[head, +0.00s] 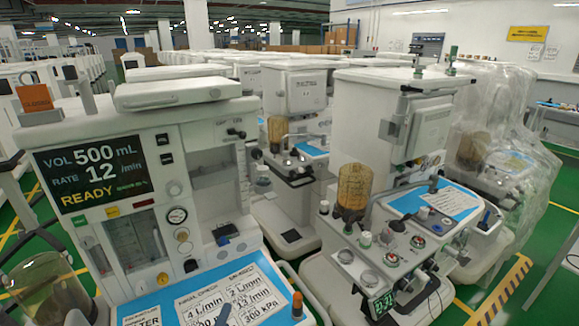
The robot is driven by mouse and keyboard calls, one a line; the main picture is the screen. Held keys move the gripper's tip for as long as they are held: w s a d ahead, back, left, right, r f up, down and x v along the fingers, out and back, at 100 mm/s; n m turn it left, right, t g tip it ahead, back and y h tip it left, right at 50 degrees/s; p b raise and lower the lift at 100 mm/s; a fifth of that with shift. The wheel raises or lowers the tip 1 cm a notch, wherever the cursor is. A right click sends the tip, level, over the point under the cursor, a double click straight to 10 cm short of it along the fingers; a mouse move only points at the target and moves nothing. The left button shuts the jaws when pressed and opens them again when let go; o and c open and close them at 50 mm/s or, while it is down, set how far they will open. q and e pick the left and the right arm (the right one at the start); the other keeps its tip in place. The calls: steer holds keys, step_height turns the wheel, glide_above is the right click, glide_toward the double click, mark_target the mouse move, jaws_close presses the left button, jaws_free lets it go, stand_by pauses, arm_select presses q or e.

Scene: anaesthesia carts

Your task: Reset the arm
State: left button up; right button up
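Neither of my grippers and neither of my arms can be made out in the head view. The nearest anaesthesia cart (150,119) fills the left side. Its dark screen (92,172) reads VOL 500 mL, RATE 12 /min and READY. Printed sheets (235,297) lie on its blue work surface (245,268). A small dark post with an orange top (297,303) stands at the right edge of that surface. A short dark upright piece (222,316) is cut off by the bottom edge, and I cannot tell what it is.
A plastic-wrapped cart (492,145) is at far right. Several more carts crowd behind. Green floor (545,262) is open at the right.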

arm_select(q)
steer(key=s+d+f+m+g+h, duration=0.35)
steer(key=s+f+m+g, duration=0.35)
steer(key=m, duration=0.4)
steer(key=s+a+f+m+g+y, duration=0.2)
steer(key=s+a+m+g+y, duration=0.1)
steer(key=s, duration=0.3)
steer(key=s+a+f+m+g+y, duration=0.2)
steer(key=s+a+g, duration=0.15)
steer(key=s, duration=0.25)
step_height(320, 180, down, 22)
steer(key=s+b, duration=0.3)
steer(key=b, duration=0.3)
steer(key=s+a+f+g+b, duration=0.2)
steer(key=s+f+b, duration=0.2)
steer(key=s+f, duration=0.7)
step_height(320, 180, down, 2)
steer(key=shift+s+a+f+m, duration=0.15)
steer(key=shift+s+f+m, duration=0.15)
steer(key=shift+m, duration=0.1)
steer(key=shift+y, duration=0.25)
